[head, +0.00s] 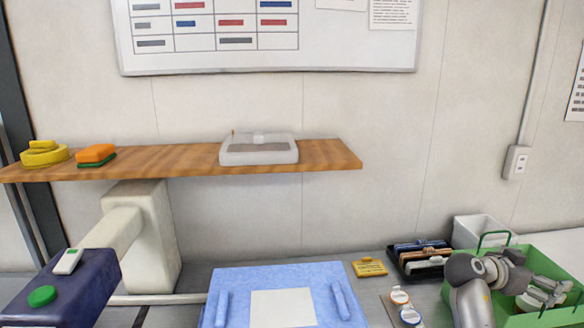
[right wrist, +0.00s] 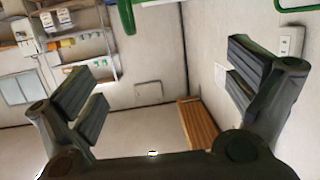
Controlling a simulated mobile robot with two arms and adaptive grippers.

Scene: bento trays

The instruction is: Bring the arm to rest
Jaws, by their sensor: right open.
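My right arm (head: 472,298) comes up from the bottom right in the head view, bent over the near left side of a green crate (head: 568,262). My right gripper (head: 512,272) is at the crate, partly hidden by its own wrist. In the right wrist view my right gripper (right wrist: 165,88) has its dark fingers wide apart, with nothing between them. My left gripper is not in view.
A blue mat (head: 260,276) with a white sheet lies at front centre. A dark box of bottles (head: 420,262), a white bin (head: 478,230) and a yellow item (head: 369,267) stand nearby. A wooden shelf (head: 195,160) holds a grey tray (head: 258,150).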

